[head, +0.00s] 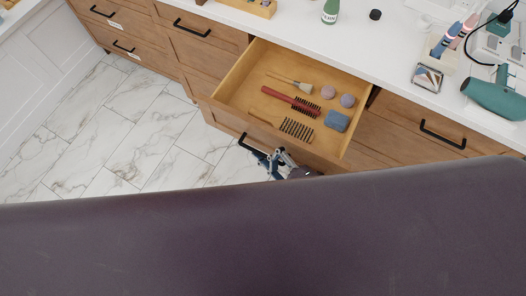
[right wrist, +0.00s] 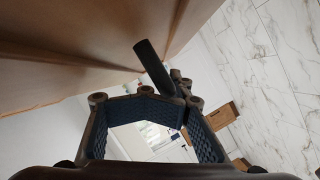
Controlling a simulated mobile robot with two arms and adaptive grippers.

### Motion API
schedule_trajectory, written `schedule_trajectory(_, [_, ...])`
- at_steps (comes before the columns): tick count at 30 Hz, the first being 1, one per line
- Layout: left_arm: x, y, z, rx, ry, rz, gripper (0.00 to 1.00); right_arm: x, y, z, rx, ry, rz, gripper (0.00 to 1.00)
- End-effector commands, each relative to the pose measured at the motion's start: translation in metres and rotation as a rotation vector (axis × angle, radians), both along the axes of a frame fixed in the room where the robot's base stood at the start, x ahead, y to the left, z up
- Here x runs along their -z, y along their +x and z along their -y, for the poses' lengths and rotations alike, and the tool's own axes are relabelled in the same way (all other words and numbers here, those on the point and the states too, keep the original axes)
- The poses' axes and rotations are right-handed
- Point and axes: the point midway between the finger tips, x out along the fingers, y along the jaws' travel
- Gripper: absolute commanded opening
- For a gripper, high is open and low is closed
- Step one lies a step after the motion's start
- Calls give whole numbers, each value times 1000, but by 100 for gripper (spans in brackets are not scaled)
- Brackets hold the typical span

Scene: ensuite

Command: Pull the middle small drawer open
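The middle small drawer (head: 229,119) is pulled out of the wooden cabinet and shows its contents. It holds a red hairbrush (head: 291,101), a comb (head: 296,129), a brush with a pale head (head: 303,88), two round mauve items and a blue block. Its black handle (head: 254,147) is on the front. My right gripper (head: 279,160) is at the handle's right end, partly hidden by my own body. In the right wrist view the fingers (right wrist: 184,101) curl together, with the dark handle bar (right wrist: 152,66) running in at their tips. My left gripper is out of view.
Drawers with black handles flank the open one, at left (head: 192,29) and right (head: 442,136). The white counter (head: 300,35) carries a green bottle (head: 330,11), a teal hair dryer (head: 495,96) and other items. Marble-look floor (head: 130,130) is clear at left.

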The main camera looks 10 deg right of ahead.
Motion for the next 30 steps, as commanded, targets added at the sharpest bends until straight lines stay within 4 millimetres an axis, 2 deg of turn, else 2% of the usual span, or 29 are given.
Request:
schedule_trajectory(7, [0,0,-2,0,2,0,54,0,-14,12,5,-5,-8,16])
schedule_trajectory(15, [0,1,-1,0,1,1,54,-12,-59,44,0,-4,-7,16])
schedule_trajectory(21, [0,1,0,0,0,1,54,-21,-84,62,-2,-1,-2,16])
schedule_trajectory(30, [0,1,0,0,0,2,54,-24,-94,70,-2,0,0,16])
